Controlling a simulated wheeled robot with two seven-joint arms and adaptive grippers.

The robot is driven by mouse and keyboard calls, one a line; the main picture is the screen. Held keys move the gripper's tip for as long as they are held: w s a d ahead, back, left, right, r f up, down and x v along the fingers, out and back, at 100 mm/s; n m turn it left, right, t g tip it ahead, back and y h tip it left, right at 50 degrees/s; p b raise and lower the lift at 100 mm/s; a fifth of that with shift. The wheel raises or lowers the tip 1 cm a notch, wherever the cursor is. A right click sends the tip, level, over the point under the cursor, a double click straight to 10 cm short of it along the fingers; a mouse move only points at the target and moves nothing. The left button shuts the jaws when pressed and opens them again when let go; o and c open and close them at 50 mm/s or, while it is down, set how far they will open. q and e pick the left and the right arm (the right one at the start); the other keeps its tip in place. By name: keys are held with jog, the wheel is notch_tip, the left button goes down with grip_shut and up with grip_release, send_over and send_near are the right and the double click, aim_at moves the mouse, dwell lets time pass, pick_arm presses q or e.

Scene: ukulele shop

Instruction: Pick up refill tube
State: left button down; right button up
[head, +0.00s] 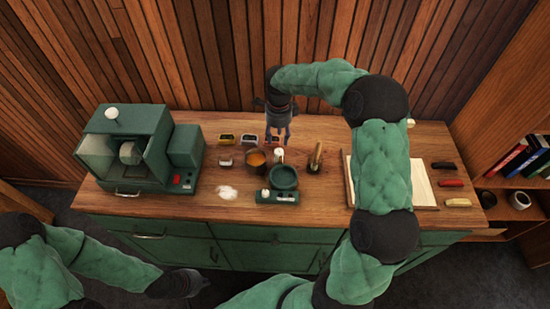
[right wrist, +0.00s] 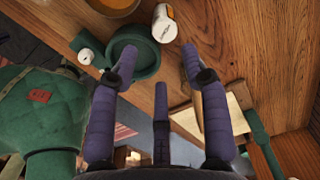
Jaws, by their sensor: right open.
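A small white tube with a printed label (right wrist: 164,23), which looks like the refill tube, is on the wooden counter beside a green bowl in the right wrist view. In the head view the white tube (head: 279,153) shows just under the fingertips, partly hidden by them. My right gripper (head: 276,138) hangs fingers down above the back of the counter. In the right wrist view this gripper (right wrist: 158,62) is open and empty, its fingers apart from the tube. My left gripper (head: 198,283) is low in front of the counter; its fingers are too dark to read.
A green scale with a bowl (head: 283,178), a copper pot (head: 255,160) and a brush holder (head: 316,160) crowd close around the tube. A green machine (head: 135,150) stands at the left. A white powder patch (head: 228,192) lies in front. A board with paper (head: 425,188) lies right.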

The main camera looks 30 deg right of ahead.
aim_at(279, 152)
jog(key=shift+w+f, duration=0.2)
jog(key=shift+f, duration=0.25)
jog(key=shift+s+d+f+b, duration=0.1)
jog(key=shift+f+b, duration=0.3)
jog(key=shift+f, duration=2.6)
jog(key=f, duration=0.4)
jog(key=shift+d+f, duration=0.2)
jog(key=shift+f, duration=0.05)
grip_shut()
